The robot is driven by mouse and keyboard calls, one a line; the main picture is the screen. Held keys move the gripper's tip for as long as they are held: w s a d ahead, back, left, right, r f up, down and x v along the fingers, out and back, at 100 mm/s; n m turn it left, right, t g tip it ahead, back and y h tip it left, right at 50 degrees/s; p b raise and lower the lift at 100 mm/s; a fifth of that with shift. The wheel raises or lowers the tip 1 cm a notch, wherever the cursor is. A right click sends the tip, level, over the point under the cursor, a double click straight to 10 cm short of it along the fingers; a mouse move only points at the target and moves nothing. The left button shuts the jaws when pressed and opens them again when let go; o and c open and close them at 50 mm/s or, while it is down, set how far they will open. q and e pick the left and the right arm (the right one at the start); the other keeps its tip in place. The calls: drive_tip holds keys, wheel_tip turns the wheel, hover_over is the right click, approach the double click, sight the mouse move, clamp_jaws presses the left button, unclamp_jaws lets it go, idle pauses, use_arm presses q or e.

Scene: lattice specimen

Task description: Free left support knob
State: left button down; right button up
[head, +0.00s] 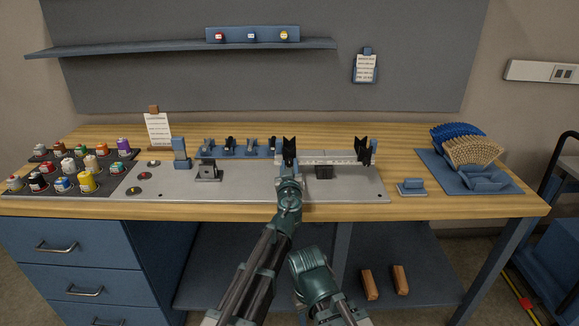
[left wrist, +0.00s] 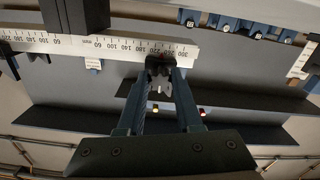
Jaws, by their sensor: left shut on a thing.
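The left support (head: 289,151), a black V-topped post, stands on the white graduated rail (head: 328,158) near the rail's left end. The right support (head: 363,149) stands near its right end. My left gripper (head: 289,183) is in front of the left support and largely hides its lower part. In the left wrist view, my left gripper (left wrist: 160,75) has its fingers closed together on a dark knob (left wrist: 158,63) at the edge of the white scale (left wrist: 110,45). The fingers hide much of the knob.
A grey plate (head: 240,188) lies under the rail on the wooden bench. A small black-and-grey block (head: 208,170) stands left of the rail. Paint pots (head: 88,182) are at the left, and a blue tray with brushes (head: 475,152) is at the right.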

use_arm(q)
drive_tip(key=c, duration=0.6)
unclamp_jaws()
